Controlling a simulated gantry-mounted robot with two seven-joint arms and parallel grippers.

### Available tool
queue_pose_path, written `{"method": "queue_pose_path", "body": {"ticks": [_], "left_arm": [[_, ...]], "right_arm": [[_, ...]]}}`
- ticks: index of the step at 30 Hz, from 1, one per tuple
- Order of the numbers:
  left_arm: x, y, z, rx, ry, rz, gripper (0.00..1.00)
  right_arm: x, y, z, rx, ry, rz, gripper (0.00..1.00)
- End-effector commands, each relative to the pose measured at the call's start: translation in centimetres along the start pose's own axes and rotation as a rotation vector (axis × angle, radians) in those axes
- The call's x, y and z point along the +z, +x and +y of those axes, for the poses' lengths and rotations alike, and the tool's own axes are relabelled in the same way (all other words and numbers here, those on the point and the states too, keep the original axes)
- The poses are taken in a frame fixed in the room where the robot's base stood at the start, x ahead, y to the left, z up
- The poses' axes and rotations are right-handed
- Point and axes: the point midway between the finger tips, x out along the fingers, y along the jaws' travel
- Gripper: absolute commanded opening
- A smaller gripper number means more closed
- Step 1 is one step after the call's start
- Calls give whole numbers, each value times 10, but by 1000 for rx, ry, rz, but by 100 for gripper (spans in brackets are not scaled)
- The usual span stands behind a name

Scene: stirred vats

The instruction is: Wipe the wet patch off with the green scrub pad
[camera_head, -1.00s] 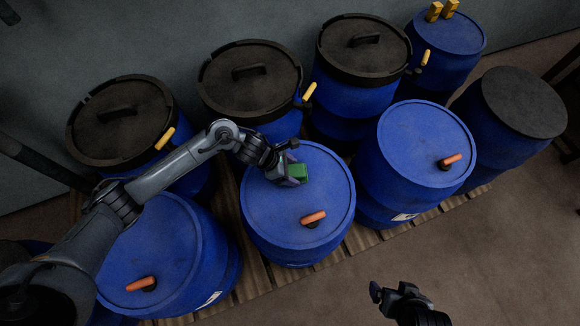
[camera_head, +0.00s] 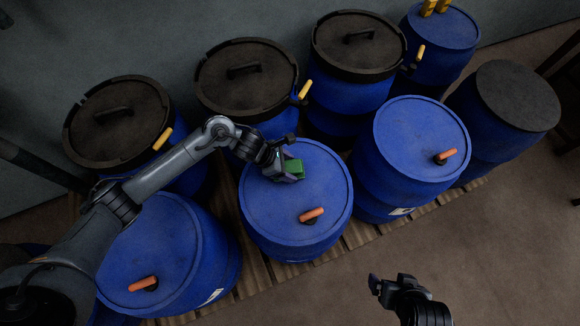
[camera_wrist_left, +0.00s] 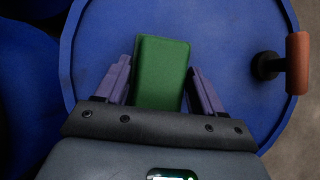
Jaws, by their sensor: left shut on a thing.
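The green scrub pad (camera_head: 294,168) is between the fingers of my left gripper (camera_head: 285,172), over the upper part of the middle front blue barrel lid (camera_head: 290,200). My left gripper is shut on the pad, which also shows between the fingers in the left wrist view (camera_wrist_left: 161,72). I cannot tell whether the pad touches the lid. I cannot make out a wet patch; the gripper and pad hide part of the lid. My right gripper (camera_head: 384,290) is at the lower right over the floor, and its finger gap is not clear.
An orange-handled valve (camera_head: 312,215) stands up from the same lid, near its front edge. Blue barrels stand on both sides, and black-lidded barrels (camera_head: 245,78) with yellow handles stand behind. The barrels rest on a wooden pallet (camera_head: 360,237). The floor at the lower right is clear.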

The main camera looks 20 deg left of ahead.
Motion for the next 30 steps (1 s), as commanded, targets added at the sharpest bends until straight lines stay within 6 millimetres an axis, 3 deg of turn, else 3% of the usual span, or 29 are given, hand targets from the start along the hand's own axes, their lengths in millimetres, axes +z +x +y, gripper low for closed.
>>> {"method": "queue_pose_path", "body": {"ticks": [1, 18, 30], "left_arm": [[12, -17, 2, 8, 6, -7, 27], [35, -60, 2, 10, -4, -6, 27], [38, -65, 2, 10, -5, -6, 27]], "right_arm": [[-3, -8, 0, -1, 1, 2, 94], [-12, -38, 0, -6, 8, 2, 94], [-12, -41, 0, -5, 8, 2, 94]]}}
